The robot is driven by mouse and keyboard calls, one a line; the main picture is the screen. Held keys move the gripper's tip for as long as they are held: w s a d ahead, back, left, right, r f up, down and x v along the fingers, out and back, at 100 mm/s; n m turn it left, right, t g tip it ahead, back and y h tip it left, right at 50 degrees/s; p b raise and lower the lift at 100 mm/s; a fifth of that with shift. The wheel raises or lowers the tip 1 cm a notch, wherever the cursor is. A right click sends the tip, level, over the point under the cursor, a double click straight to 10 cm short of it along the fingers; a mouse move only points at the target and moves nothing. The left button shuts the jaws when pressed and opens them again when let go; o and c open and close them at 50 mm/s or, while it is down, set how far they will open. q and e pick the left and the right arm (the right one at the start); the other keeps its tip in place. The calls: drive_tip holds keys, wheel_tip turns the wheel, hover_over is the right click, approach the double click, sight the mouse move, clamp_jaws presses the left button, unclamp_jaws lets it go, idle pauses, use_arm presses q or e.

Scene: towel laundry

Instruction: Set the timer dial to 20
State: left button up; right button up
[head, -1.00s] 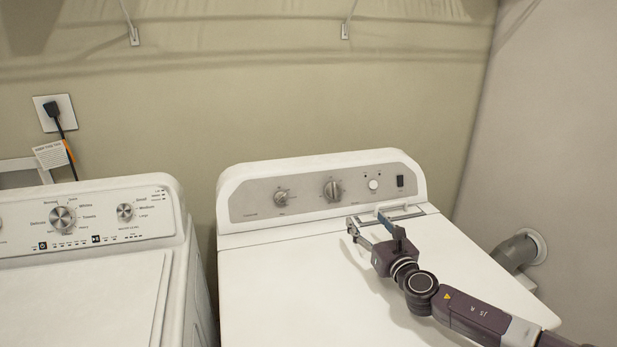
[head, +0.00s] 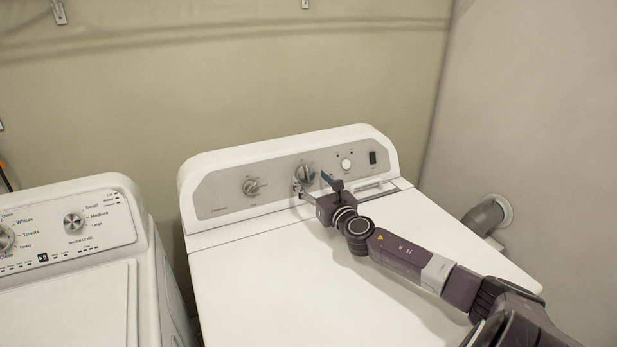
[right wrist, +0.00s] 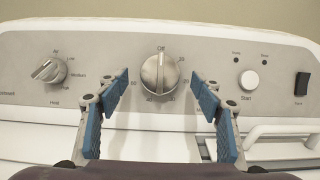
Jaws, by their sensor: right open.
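The timer dial (head: 304,174) is the larger silver knob on the dryer's control panel. In the right wrist view the timer dial (right wrist: 160,73) sits mid-panel, with "Off" printed above it and numbers around it; its exact setting is hard to read. My right gripper (head: 312,184) is open, just in front of the panel at the timer dial. In the right wrist view, the blue-padded fingers of my right gripper (right wrist: 160,92) stand apart on either side of the dial, with visible gaps and no clear contact. My left gripper is not in view.
A smaller heat knob (right wrist: 48,70) is left of the dial. A round Start button (right wrist: 249,80) and a black switch (right wrist: 302,84) are to the right. The dryer lid handle (head: 368,186) lies below the panel. A washer (head: 70,250) stands at left.

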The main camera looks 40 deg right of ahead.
sight(306, 175)
drive_tip(key=shift+w+d, duration=0.25)
drive_tip(key=shift+w, duration=0.45)
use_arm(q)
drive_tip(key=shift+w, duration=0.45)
use_arm(e)
drive_tip(key=shift+w, duration=0.3)
drive_tip(key=c, duration=1.2)
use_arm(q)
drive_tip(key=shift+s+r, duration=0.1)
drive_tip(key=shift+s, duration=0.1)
use_arm(e)
drive_tip(key=shift+o, duration=0.2)
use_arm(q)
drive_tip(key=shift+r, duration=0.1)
use_arm(e)
drive_tip(key=shift+r, duration=0.1)
